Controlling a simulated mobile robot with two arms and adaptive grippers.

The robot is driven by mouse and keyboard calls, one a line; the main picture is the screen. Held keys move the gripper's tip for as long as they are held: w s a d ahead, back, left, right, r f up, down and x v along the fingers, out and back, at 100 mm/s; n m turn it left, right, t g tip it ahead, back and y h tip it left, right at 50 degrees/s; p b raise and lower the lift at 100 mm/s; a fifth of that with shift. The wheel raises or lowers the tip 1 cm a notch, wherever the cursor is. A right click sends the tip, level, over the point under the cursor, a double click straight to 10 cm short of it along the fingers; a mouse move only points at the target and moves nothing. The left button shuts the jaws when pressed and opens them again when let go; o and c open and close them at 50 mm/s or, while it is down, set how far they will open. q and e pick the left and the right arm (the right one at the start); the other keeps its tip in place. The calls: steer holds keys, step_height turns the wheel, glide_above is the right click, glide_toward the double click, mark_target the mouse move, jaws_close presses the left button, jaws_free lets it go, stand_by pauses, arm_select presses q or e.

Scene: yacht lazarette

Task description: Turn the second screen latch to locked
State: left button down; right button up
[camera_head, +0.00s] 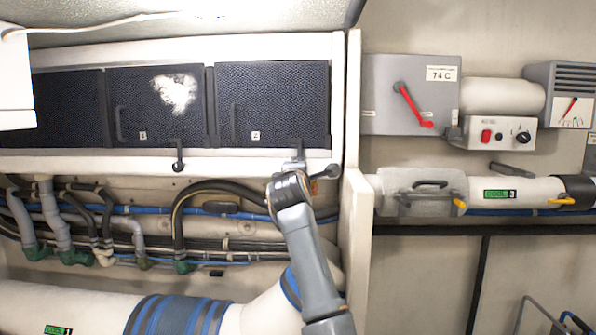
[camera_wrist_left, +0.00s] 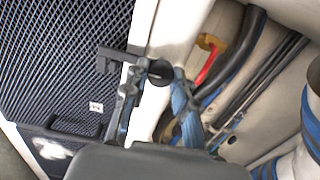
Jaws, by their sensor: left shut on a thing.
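The second screen (camera_head: 270,105) is a black mesh panel labelled 2, with a dark handle at its left side. Its latch (camera_head: 298,146) is at its lower edge, right of centre, largely hidden by my gripper. My left gripper (camera_head: 297,166) reaches up from below to it. In the left wrist view the fingers (camera_wrist_left: 158,84) stand either side of the latch's round black knob (camera_wrist_left: 160,70) and are shut on it. The latch's dark bar (camera_wrist_left: 118,53) extends left across the frame edge onto the mesh. My right gripper is not in view.
The first screen (camera_head: 155,105) has its own latch (camera_head: 178,155) below it. Hoses and pipes (camera_head: 100,215) run under the frame, close to my arm. A vertical white divider (camera_head: 354,150) stands just right. A grey box with a red lever (camera_head: 412,95) is beyond it.

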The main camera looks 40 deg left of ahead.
arm_select(q)
steer(key=c, duration=1.1)
jaws_free()
steer(key=v, duration=1.2)
steer(key=shift+w+f, duration=0.1)
steer(key=shift+f, duration=0.05)
